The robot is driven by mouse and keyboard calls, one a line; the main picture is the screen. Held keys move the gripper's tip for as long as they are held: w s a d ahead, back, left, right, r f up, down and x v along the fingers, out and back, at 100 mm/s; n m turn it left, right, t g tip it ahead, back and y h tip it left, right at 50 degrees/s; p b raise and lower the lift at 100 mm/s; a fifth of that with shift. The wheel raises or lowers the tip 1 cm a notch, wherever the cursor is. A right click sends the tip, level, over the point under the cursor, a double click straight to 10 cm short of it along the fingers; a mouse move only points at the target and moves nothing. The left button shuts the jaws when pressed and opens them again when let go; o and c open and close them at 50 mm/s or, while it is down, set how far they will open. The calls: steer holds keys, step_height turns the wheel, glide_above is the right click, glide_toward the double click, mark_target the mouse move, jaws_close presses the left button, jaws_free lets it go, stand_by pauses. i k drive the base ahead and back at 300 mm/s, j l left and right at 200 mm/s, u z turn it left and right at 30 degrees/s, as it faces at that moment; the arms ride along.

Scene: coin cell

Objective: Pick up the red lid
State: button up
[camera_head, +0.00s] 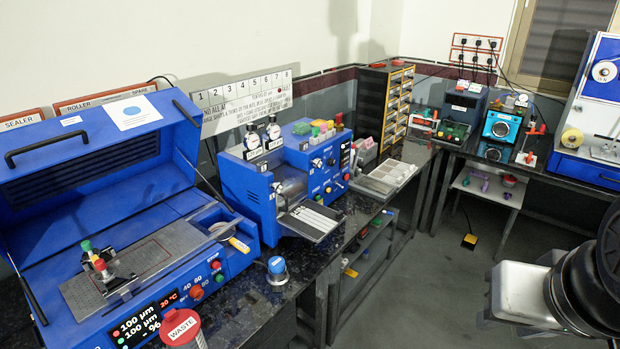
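A round red lid (180,326) with a white WASTE label shows at the bottom left. It sits on top of a waste container, in front of the blue machine's display; the container is mostly cut off by the lower edge. Part of my arm's end (524,292), a pale block on black links, shows at the lower right, far from the lid. I see no clear fingertips there, and nothing shows as held.
A blue machine (60,235) with a raised cover stands just behind the lid. A blue-capped jar (277,269) stands right of the lid on the dark bench. A second blue machine (250,190) stands beyond it. The grey floor (420,290) is open between bench and arm.

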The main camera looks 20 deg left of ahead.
mark_target(180, 327)
steer(key=u, duration=2.1)
steer(key=i+l+z, duration=0.3)
